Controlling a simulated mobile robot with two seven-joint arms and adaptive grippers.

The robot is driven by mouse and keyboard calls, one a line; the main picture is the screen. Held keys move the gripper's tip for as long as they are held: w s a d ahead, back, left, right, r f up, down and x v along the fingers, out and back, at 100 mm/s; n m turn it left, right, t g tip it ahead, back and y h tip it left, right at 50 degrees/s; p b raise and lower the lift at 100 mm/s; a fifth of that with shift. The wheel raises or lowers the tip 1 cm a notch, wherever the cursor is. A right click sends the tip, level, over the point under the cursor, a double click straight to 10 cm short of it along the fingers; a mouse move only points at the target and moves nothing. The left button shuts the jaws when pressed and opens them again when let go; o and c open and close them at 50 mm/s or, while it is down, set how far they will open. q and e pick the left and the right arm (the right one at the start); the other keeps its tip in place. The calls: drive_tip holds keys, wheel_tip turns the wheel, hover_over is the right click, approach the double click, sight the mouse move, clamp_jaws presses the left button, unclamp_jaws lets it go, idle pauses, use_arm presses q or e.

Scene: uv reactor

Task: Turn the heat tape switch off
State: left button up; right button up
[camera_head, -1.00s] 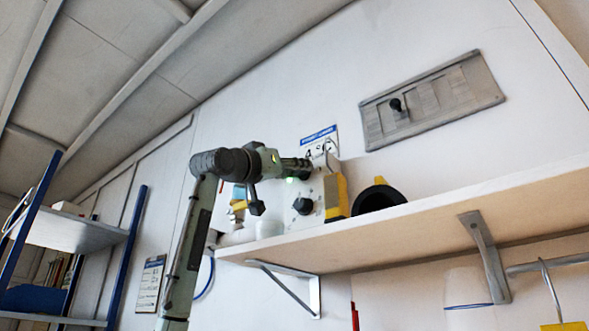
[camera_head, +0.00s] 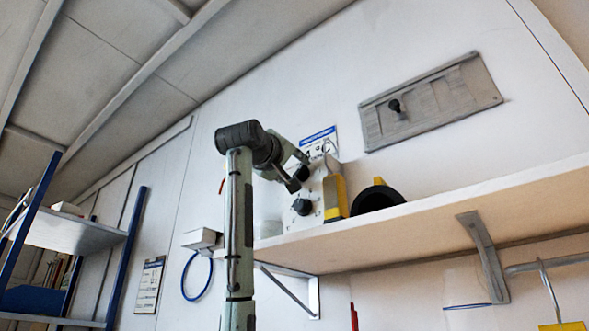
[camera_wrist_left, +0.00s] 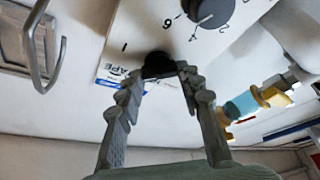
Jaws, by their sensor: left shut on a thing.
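The heat tape switch is a small black knob (camera_wrist_left: 158,64) on a white control panel (camera_head: 313,198). In the left wrist view a partly covered label ending in "APE" lies beside it, with an "I" mark nearby. My left gripper (camera_wrist_left: 164,73) is shut on this knob, its fingertips at the knob's sides. In the head view the left gripper (camera_head: 299,174) is at the panel's upper part, and its wrist partly hides the switch. A larger dial (camera_head: 302,206) sits lower on the panel; its numbers show in the left wrist view. My right gripper is not in view.
The panel stands above a wooden shelf (camera_head: 420,226). A yellow-and-white bottle (camera_head: 335,193) and a black round object (camera_head: 380,200) are close on its right. A metal hook (camera_wrist_left: 38,55) shows in the wrist view. A blue-post rack (camera_head: 131,225) stands left.

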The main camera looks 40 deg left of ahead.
use_arm(q)
drive_tip(key=n+g, duration=0.1)
drive_tip(key=n, duration=0.2)
drive_tip(key=n+g, duration=0.1)
drive_tip(key=n, duration=0.2)
drive_tip(key=shift+d+r+y, duration=0.1)
drive_tip(key=shift+r+y, duration=0.05)
drive_tip(key=shift+y, duration=0.25)
drive_tip(key=shift+n+g, duration=0.9)
drive_tip(key=shift+n, duration=1.2)
drive_tip(key=o, duration=1.2)
drive_tip(key=shift+c, duration=0.2)
drive_tip(key=shift+s, duration=0.1)
